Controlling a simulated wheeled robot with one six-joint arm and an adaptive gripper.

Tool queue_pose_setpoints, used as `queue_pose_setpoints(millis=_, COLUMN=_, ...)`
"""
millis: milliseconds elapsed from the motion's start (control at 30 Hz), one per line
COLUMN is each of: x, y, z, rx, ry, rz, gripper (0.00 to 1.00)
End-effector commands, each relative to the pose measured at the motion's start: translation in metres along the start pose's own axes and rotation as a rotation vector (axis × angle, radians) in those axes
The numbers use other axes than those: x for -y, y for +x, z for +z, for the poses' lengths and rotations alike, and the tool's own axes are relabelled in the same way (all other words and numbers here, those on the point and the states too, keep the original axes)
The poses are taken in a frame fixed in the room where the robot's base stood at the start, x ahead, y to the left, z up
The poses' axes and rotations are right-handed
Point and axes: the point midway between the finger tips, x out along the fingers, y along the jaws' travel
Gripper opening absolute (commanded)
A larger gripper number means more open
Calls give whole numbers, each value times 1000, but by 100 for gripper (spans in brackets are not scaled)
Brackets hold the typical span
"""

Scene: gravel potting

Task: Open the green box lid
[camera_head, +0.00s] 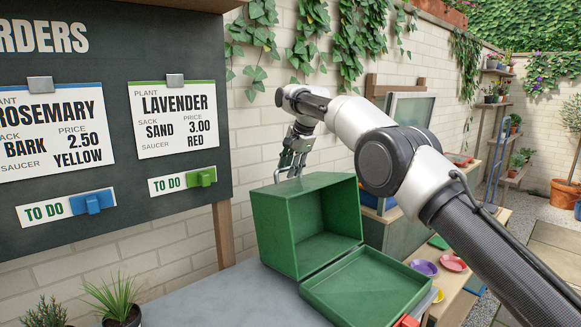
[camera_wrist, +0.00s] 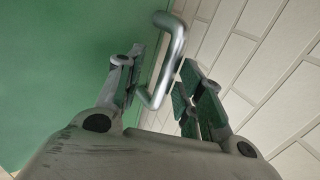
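The green box stands open on the grey table in the head view. Its deep part (camera_head: 275,228) is tipped up with its hollow side facing right. A shallow green part (camera_head: 366,288) with a low rim lies flat in front, joined along the lower edge. My gripper (camera_head: 293,160) is at the upper back edge of the deep part. In the wrist view a bent metal handle (camera_wrist: 168,62) on a green face (camera_wrist: 60,70) stands between the fingertips of my gripper (camera_wrist: 163,92). The fingers are spread with gaps beside the handle.
A dark order board (camera_head: 105,120) stands at the left. A brick wall (camera_head: 262,120) is close behind the box. A potted plant (camera_head: 117,305) stands at the front left. Purple (camera_head: 424,268) and pink (camera_head: 453,263) saucers lie right of the box.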

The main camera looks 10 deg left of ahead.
Motion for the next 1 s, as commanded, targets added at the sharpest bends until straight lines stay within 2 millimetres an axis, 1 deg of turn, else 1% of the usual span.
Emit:
queue_pose_setpoints(millis=67, x=0, y=-6, z=0, rx=0, ry=0, rz=-1, gripper=37)
queue_pose_setpoints(millis=167, x=1, y=-21, z=0, rx=-1, ry=0, rz=-3, gripper=37)
queue_pose_setpoints(millis=400, x=1, y=-74, z=0, rx=-1, ry=0, rz=-4, gripper=37)
queue_pose_setpoints(millis=500, x=1, y=-93, z=0, rx=0, ry=0, rz=-3, gripper=37)
queue_pose_setpoints(millis=600, x=1, y=-108, z=0, rx=0, ry=0, rz=-2, gripper=37)
queue_pose_setpoints(millis=767, x=0, y=-118, z=0, rx=0, ry=0, rz=-1, gripper=37)
queue_pose_setpoints(millis=1000, x=0, y=-120, z=0, rx=0, ry=0, rz=-1, gripper=37)
